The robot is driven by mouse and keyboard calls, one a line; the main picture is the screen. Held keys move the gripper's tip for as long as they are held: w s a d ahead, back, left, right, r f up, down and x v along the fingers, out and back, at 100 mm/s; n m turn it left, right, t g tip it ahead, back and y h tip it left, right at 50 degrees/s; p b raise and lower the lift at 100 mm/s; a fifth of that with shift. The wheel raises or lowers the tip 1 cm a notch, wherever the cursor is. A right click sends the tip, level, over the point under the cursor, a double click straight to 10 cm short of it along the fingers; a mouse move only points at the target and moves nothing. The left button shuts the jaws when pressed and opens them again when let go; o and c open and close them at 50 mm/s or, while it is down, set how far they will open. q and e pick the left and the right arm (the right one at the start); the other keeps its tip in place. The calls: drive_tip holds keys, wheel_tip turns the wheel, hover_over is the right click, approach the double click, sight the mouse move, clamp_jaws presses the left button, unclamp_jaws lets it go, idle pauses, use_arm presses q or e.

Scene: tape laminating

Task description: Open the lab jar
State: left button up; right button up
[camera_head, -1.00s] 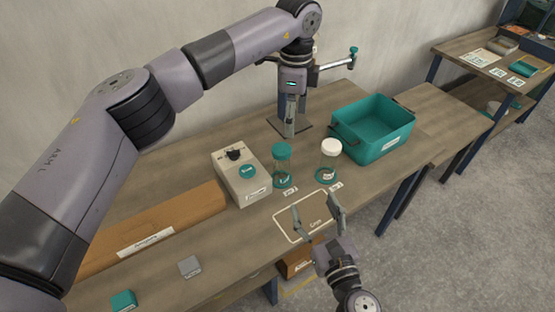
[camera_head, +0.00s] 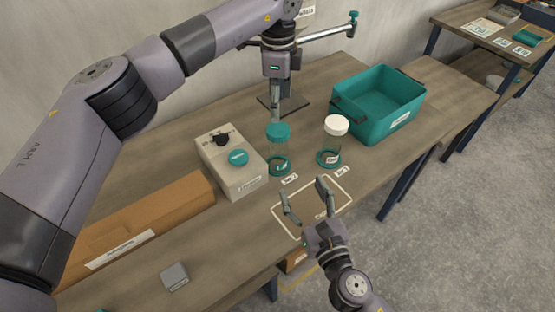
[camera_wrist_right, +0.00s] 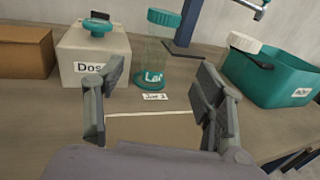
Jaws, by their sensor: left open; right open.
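The lab jar (camera_head: 279,153) is clear, with a teal lid (camera_head: 278,132) on top and a teal ring at its base. It stands upright on the table; in the right wrist view the jar (camera_wrist_right: 152,55) shows a partly readable "La..." label. My left gripper (camera_head: 276,112) is open, just above or behind the teal lid in the head view; contact cannot be told. My right gripper (camera_head: 303,190) is open and empty in front of the jar, over the outlined area. Its two fingers (camera_wrist_right: 155,95) stand apart on either side of the jar in the wrist view, not touching it.
A second jar with a white lid (camera_head: 336,125) stands close on the right. A cream box (camera_head: 235,180) with a teal knob is close on the left. A teal bin (camera_head: 385,115) stands at the back right. The outlined area (camera_head: 318,205) lies in front.

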sight(281, 147)
drive_tip(key=x, duration=1.7)
drive_tip(key=shift+w+a, duration=0.1)
drive_tip(key=shift+c, duration=0.4)
clamp_jaws()
